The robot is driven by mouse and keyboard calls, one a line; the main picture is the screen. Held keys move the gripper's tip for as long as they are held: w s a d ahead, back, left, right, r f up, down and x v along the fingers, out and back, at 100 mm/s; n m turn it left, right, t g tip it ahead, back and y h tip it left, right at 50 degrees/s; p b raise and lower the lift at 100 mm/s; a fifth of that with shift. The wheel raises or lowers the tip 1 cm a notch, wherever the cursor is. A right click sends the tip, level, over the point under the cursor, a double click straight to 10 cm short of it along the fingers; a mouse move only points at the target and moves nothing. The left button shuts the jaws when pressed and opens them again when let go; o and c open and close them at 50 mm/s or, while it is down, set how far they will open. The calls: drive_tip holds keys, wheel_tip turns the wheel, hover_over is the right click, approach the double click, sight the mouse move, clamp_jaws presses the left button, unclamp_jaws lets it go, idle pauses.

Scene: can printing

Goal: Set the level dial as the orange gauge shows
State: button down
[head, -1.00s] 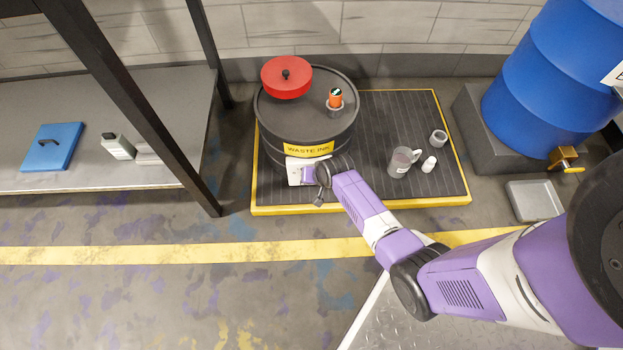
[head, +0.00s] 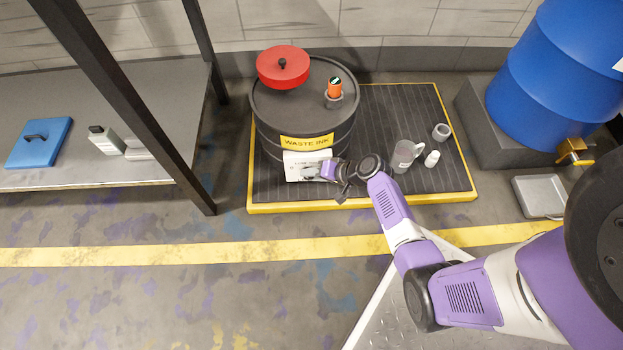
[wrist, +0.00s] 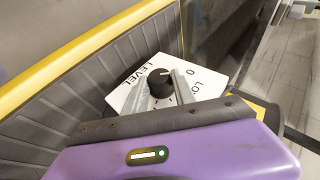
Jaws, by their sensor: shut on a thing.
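The level dial is a black round knob (wrist: 160,83) with a pale pointer mark on a white panel (wrist: 123,95) lettered LEVEL, in the wrist view. My gripper (wrist: 161,88) has its two grey fingers shut on the knob, one on each side. In the head view the white panel (head: 300,166) stands at the front of the waste ink drum (head: 300,112), and my gripper (head: 328,171) is against its right part, covering the knob. The orange gauge (head: 335,87) stands upright on the drum's lid with a small dark display; its reading is too small to make out.
A red lid (head: 283,68) lies on the drum. The drum stands on a yellow-edged pallet (head: 455,202) with a grey jug (head: 405,155), a white bottle (head: 431,158) and a grey cup (head: 441,131). A shelf (head: 90,178) is at left, a blue barrel (head: 550,75) at right.

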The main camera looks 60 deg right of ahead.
drive_tip(key=shift+s+f+m+t+y+b, duration=0.1)
drive_tip(key=shift+f+m+t+y+b, duration=0.1)
drive_tip(key=shift+t+y+b, duration=0.35)
drive_tip(key=shift+s+f+m+t+y+b, duration=0.1)
drive_tip(key=shift+m+t+y+b, duration=0.15)
drive_tip(key=shift+t+b, duration=0.45)
drive_tip(key=c, duration=1)
unclamp_jaws()
drive_tip(key=shift+c, duration=0.2)
drive_tip(key=shift+t, duration=0.25)
drive_tip(key=shift+r, duration=0.1)
drive_tip(key=p+v, duration=0.3)
drive_tip(key=v, duration=0.4)
drive_tip(key=shift+s+d+r+p, duration=0.15)
drive_tip(key=shift+s+r+p, duration=0.05)
drive_tip(key=shift+s+p, duration=0.1)
